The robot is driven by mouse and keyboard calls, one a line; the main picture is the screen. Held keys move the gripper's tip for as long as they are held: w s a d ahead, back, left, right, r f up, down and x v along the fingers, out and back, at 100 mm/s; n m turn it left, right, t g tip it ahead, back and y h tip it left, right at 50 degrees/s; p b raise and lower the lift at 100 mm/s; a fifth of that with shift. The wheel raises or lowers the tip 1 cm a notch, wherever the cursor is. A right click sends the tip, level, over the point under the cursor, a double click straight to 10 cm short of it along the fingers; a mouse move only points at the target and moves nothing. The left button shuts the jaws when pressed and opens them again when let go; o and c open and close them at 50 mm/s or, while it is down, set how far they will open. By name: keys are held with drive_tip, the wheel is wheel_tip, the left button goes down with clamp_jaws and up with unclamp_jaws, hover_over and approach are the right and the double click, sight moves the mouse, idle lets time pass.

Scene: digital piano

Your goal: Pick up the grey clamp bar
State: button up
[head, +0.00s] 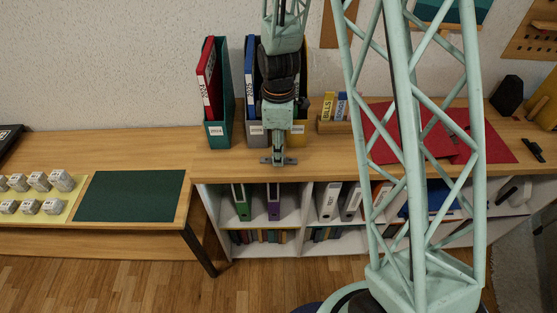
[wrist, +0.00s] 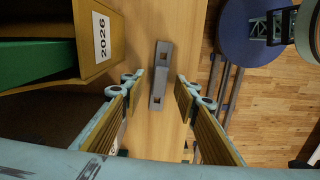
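The grey clamp bar (wrist: 162,62) lies on the wooden worktop. It is a narrow flat bar with two square holes. In the head view the bar (head: 265,161) lies near the worktop's front edge, partly covered by my gripper (head: 278,150). In the wrist view my gripper (wrist: 160,82) is open, with one finger on each side of the bar's near part. A gap shows between the bar and each finger. How far the fingertips are above the worktop is hard to tell.
A teal magazine file (head: 220,132) and other files stand behind my gripper. A yellow file (wrist: 95,45) labelled 2026 is close to my left finger in the wrist view. A red sheet (head: 440,150) lies right. The dark green mat (head: 130,195) on the left table is bare.

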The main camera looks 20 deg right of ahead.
drive_tip(key=shift+f, duration=0.45)
idle(0.3)
drive_tip(key=c, duration=0.8)
